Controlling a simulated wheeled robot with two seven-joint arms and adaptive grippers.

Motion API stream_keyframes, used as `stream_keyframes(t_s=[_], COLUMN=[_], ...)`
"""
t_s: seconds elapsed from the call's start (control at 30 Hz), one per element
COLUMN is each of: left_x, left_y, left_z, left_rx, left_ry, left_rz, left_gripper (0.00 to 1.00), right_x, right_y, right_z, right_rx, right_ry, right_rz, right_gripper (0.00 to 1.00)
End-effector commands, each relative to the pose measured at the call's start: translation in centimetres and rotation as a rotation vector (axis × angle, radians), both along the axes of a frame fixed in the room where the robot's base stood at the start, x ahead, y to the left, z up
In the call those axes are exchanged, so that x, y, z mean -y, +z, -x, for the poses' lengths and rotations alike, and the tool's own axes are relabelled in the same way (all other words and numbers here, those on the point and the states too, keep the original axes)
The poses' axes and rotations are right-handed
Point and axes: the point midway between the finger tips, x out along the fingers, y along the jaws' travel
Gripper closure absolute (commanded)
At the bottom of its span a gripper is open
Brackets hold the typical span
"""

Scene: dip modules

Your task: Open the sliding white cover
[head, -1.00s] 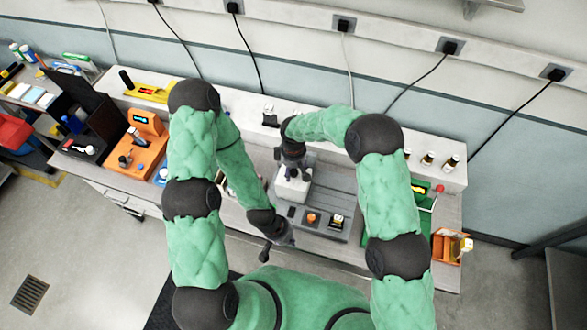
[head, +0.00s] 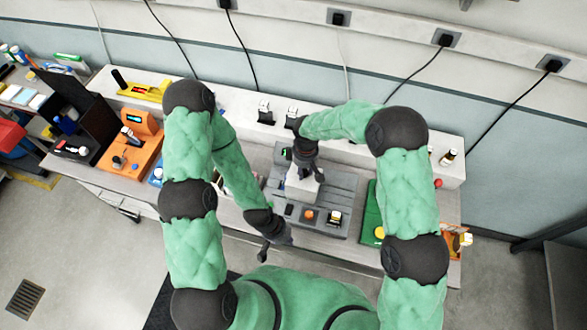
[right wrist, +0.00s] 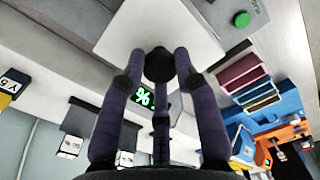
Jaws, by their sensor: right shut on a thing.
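The white cover (head: 297,194) lies on a grey module (head: 340,186) in the middle of the bench. In the right wrist view the cover (right wrist: 125,28) is a white plate with a dark round knob (right wrist: 159,65). My right gripper (head: 304,168) is over the cover; in the right wrist view its fingers (right wrist: 158,72) close around the knob. A display with green characters (right wrist: 144,98) shows beside the cover and between the fingers. My left gripper (head: 268,246) hangs near the bench's front edge, away from the cover; its fingers are too small to read.
An orange module (head: 133,150) and a black open box (head: 84,120) stand at the left. A green module (head: 371,215) is at the right, partly behind my right arm. An orange button (head: 308,215) sits at the grey module's front.

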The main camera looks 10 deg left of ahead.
Motion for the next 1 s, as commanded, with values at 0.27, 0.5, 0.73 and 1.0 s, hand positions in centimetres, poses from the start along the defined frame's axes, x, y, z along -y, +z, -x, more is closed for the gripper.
stream_keyframes(t_s=[0.27, 0.5, 0.73, 1.0], left_x=[0.0, 0.0, 0.0, 0.0], left_y=[-1.5, -1.7, -1.7, -1.7], left_z=[0.0, 0.0, 0.0, 0.0], left_rx=[0.0, 0.0, 0.0, 0.0], left_ry=[0.0, 0.0, 0.0, 0.0], left_rz=[0.0, 0.0, 0.0, 0.0], left_gripper=[1.0, 1.0, 1.0, 1.0], right_x=[4.6, 5.7, 5.6, 5.6], right_y=[-0.1, -0.1, 0.0, 0.0], right_z=[0.1, 0.2, 0.2, 0.2], right_rx=[0.002, 0.001, 0.001, 0.001], right_ry=[-0.002, 0.0, 0.0, 0.0], right_rz=[-0.002, -0.001, -0.001, -0.001], right_gripper=[1.0, 1.0, 1.0, 0.44])
